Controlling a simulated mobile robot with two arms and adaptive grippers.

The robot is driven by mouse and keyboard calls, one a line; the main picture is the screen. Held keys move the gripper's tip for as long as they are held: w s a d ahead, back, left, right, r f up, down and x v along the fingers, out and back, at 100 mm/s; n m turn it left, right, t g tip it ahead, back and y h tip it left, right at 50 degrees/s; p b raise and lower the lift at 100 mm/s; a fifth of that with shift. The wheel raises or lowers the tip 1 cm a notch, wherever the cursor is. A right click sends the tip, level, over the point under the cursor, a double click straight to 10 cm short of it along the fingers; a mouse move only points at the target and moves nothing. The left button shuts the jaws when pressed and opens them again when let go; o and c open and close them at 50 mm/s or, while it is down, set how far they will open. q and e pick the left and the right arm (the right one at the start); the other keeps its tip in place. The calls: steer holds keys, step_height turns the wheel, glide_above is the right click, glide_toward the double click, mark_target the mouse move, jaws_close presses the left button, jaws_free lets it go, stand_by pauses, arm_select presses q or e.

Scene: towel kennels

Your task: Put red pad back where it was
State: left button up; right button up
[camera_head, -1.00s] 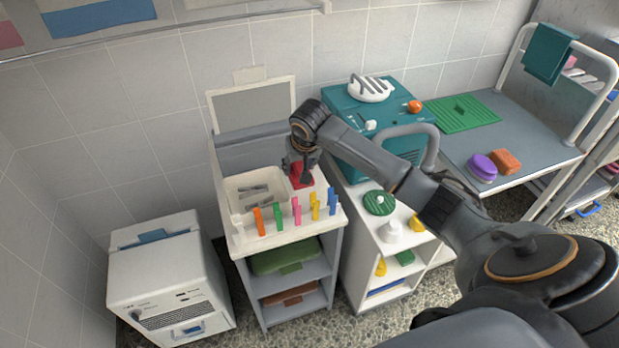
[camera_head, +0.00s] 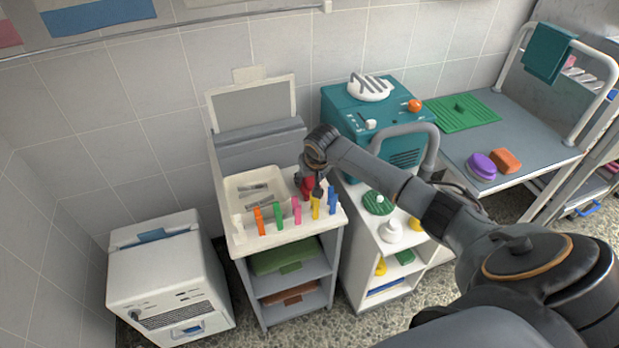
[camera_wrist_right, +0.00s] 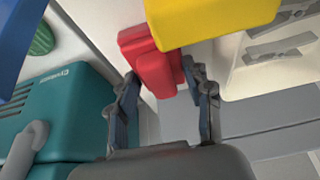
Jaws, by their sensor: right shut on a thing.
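The red pad (camera_head: 307,187) is at my right gripper (camera_head: 313,182), over the right side of the cart's cream top, behind the yellow and blue pegs. In the right wrist view the red pad (camera_wrist_right: 155,72) lies between the two fingers, and the gripper (camera_wrist_right: 160,82) is shut on it. Part of the pad is hidden by the yellow peg (camera_wrist_right: 205,20) there. I cannot tell whether the pad touches the cart top. My left gripper is not in view.
A cream tray (camera_head: 229,190) with grey tools stands left of the gripper. Orange (camera_head: 259,221), green, pink, yellow and blue pegs line the cart's front edge. A teal machine (camera_head: 375,125) stands to the right. A purple pad (camera_head: 481,166) and an orange block (camera_head: 506,160) lie on the far-right table.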

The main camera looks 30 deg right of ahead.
steer(key=o, duration=1)
steer(key=shift+f, duration=0.1)
steer(key=v, duration=1.2)
steer(key=shift+p, duration=0.3)
